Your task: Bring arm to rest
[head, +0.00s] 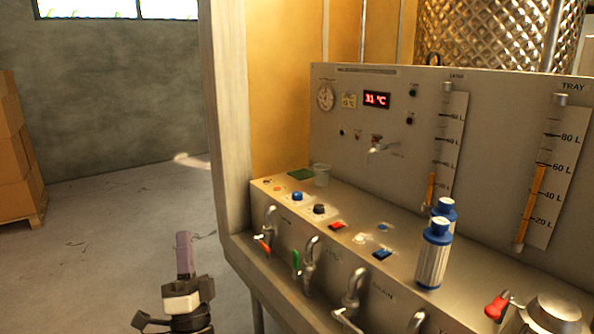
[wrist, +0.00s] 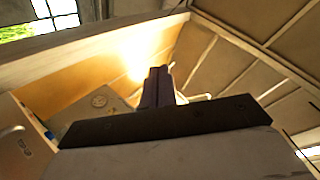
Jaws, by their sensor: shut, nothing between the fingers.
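My gripper (head: 184,240) shows at the lower left of the head view, upright, with its purple-grey fingers pointing up. It is shut and empty. It stands over open floor to the left of the press console, apart from it. In the wrist view the closed fingers (wrist: 158,84) point up toward the ceiling and a bright lamp glow.
A trailer edge post (head: 226,120) stands between console and room. Cardboard boxes (head: 15,150) stand far left. The floor (head: 95,240) between is clear.

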